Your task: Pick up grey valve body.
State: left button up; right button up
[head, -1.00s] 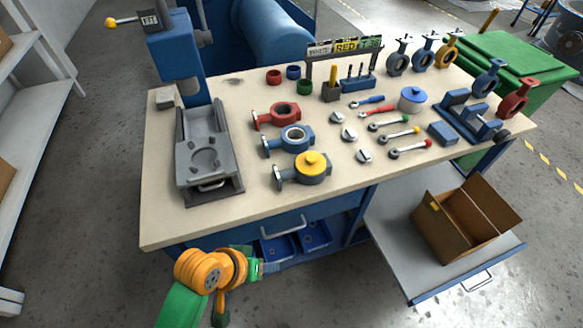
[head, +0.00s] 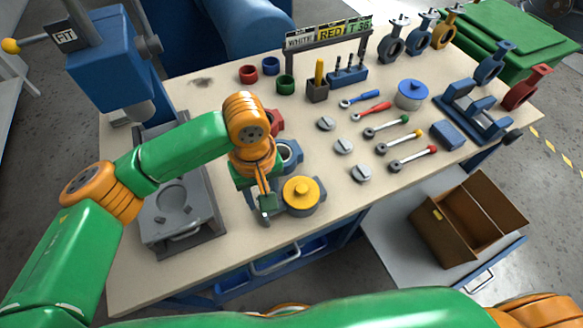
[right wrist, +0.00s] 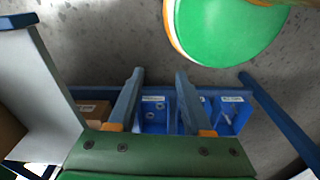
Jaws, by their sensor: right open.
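The grey valve body (head: 319,192) lies flat on the workbench, with a yellow knobbed disc (head: 300,191) covering its ring. My right gripper (right wrist: 159,72) is open and empty, below the bench top, facing blue bins.
A grey press fixture (head: 178,205) stands left, under a blue press head (head: 115,65). Blue bins (right wrist: 155,113) sit on the lower shelf. A cardboard box (head: 465,215) stands on the pulled-out tray.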

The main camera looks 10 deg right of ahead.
aim_at(266, 218)
pick_arm(q)
jog(key=shift+f, duration=0.35)
jog(key=s+f, duration=0.2)
jog(key=shift+s+f, duration=0.1)
jog(key=shift+s, duration=0.2)
notch_tip(266, 218, down, 3)
jog(key=shift+s+r, duration=0.15)
jog(key=shift+w+f, duration=0.35)
jog(key=shift+w, duration=0.05)
jog(key=shift+s+r, duration=0.1)
jog(key=shift+s, duration=0.05)
grip_shut()
pick_arm(e)
jog(key=shift+s+r, duration=0.2)
jog(key=shift+s, duration=0.75)
pick_arm(q)
jog(key=shift+d, duration=0.1)
